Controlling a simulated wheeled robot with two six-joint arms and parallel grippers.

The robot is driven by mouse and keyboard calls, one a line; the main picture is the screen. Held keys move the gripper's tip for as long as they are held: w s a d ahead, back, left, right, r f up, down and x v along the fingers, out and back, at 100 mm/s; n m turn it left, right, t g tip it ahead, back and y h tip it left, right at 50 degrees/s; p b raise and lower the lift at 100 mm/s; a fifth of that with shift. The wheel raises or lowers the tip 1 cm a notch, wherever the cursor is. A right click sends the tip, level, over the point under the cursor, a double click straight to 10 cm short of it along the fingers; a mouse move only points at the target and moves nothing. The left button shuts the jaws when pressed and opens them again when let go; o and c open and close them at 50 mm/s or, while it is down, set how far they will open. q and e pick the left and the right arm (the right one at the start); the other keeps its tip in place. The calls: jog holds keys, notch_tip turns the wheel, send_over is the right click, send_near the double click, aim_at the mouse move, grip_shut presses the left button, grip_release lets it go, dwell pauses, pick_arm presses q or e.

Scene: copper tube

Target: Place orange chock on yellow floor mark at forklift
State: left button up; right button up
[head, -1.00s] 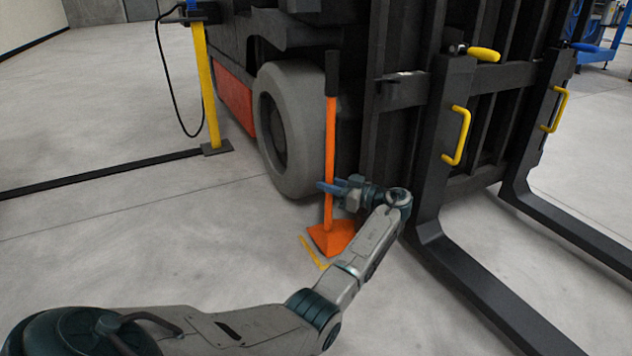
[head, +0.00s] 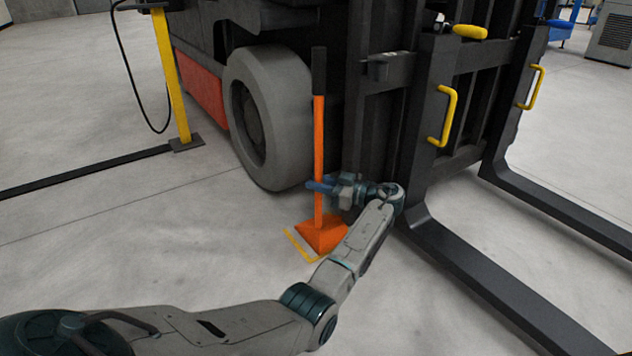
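The orange chock (head: 321,235) has a wedge base and an upright orange pole with a black grip at the top. It stands upright by the forklift's front wheel (head: 268,120). The yellow floor mark (head: 300,246) shows as an L-shaped corner along the left and front of the chock base; the rest is hidden. I cannot tell whether the base touches the floor. My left gripper (head: 322,187) is at the lower part of the pole, with its blue fingers around it. It looks shut on the pole. My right gripper is not in view.
The forklift mast and its forks (head: 500,290) stand close on the right of my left arm. A yellow post (head: 170,75) with a black cable and a dark floor strip are at the left. The floor at front left is clear.

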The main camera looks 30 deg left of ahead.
pick_arm(q)
jog(key=o, duration=0.3)
jog(key=shift+o, duration=0.2)
jog(key=shift+d, duration=0.1)
jog(key=w+d+p, duration=0.2)
jog(key=d+p, duration=0.2)
jog(key=d, duration=0.7)
jog(key=shift+w+d, duration=0.15)
jog(key=shift+d, duration=0.15)
jog(key=shift+r, duration=0.1)
